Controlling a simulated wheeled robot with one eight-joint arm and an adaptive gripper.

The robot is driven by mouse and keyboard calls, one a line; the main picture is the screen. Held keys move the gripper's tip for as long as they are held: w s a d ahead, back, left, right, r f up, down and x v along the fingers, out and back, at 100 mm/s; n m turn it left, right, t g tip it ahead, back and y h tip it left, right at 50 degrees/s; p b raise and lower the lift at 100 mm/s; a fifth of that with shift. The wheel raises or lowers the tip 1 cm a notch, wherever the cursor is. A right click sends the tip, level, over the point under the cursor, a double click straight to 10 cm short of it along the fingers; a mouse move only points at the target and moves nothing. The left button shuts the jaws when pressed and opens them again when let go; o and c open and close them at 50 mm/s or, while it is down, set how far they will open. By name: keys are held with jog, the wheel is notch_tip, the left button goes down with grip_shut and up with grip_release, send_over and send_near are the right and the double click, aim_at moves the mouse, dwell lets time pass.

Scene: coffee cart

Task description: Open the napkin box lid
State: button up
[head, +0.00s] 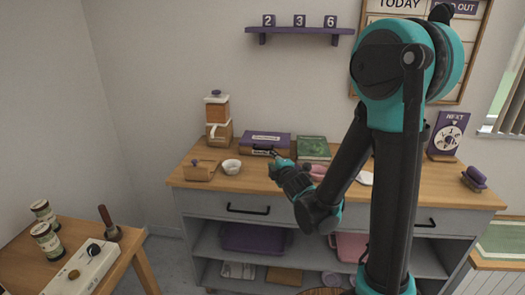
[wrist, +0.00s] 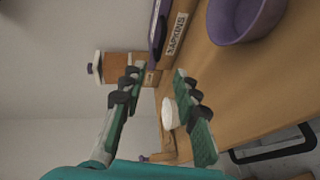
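The napkin box (head: 266,141) stands at the back of the wooden counter, with a purple lid that looks closed. In the wrist view its pale front labelled NAPKINS (wrist: 177,32) and its purple lid (wrist: 157,28) are at the top, turned on their side. My gripper (wrist: 158,76) is open, with two green, dark-padded fingers apart and nothing between them. In the head view my gripper (head: 277,158) is in front of the box and hides part of its front edge. I cannot tell whether a finger touches the box.
A purple bowl (wrist: 243,14) shows in the wrist view. The wall is behind.

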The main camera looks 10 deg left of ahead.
jog(key=x, duration=1.5)
jog(key=shift+s+f, duration=0.1)
jog(key=shift+c, duration=0.6)
grip_shut()
